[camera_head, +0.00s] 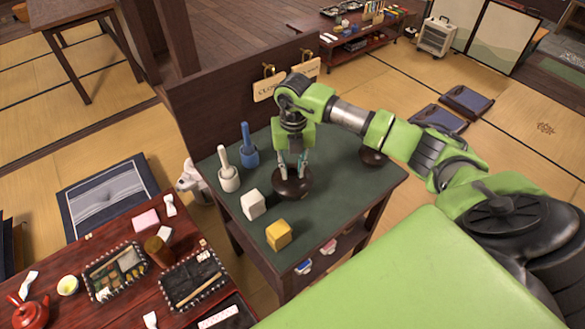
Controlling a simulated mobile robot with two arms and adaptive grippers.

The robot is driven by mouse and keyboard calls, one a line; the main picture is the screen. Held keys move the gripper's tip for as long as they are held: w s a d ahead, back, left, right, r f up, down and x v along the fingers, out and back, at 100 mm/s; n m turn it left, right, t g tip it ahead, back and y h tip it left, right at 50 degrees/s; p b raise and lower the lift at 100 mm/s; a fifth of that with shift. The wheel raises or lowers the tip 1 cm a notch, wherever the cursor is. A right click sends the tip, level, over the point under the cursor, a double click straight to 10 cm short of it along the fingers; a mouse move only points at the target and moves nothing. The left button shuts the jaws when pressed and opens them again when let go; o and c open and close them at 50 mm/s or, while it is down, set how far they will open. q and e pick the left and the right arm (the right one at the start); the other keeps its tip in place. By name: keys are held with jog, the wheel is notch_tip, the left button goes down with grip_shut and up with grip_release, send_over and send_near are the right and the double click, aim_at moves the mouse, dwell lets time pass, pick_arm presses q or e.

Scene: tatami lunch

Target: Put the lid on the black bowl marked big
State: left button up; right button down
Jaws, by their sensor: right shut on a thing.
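A dark round piece of lacquerware (292,186) is under my right gripper (292,170) on the green-topped table (330,205). My right gripper points down and its fingers are shut on the top of this dark piece. I cannot tell whether it is the lid alone or a lid resting on a bowl. A second dark round bowl-like piece (373,157) stands to the right, partly hidden behind my right arm. No "big" marking is readable on either. My left gripper is not in view.
A white mallet-like piece (229,178), a blue one (249,156), a white cube (253,205) and a yellow cube (278,235) stand left of the gripper. A wooden panel (225,95) rises behind. A red table (110,295) with trays is lower left. The table's right front is clear.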

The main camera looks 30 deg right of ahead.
jog(key=c, duration=1.7)
grip_release()
jog(key=o, duration=0.4)
jog(key=shift+o, duration=0.2)
jog(key=shift+r, duration=0.1)
jog(key=shift+r+p, duration=2.05)
jog(key=shift+r, duration=0.85)
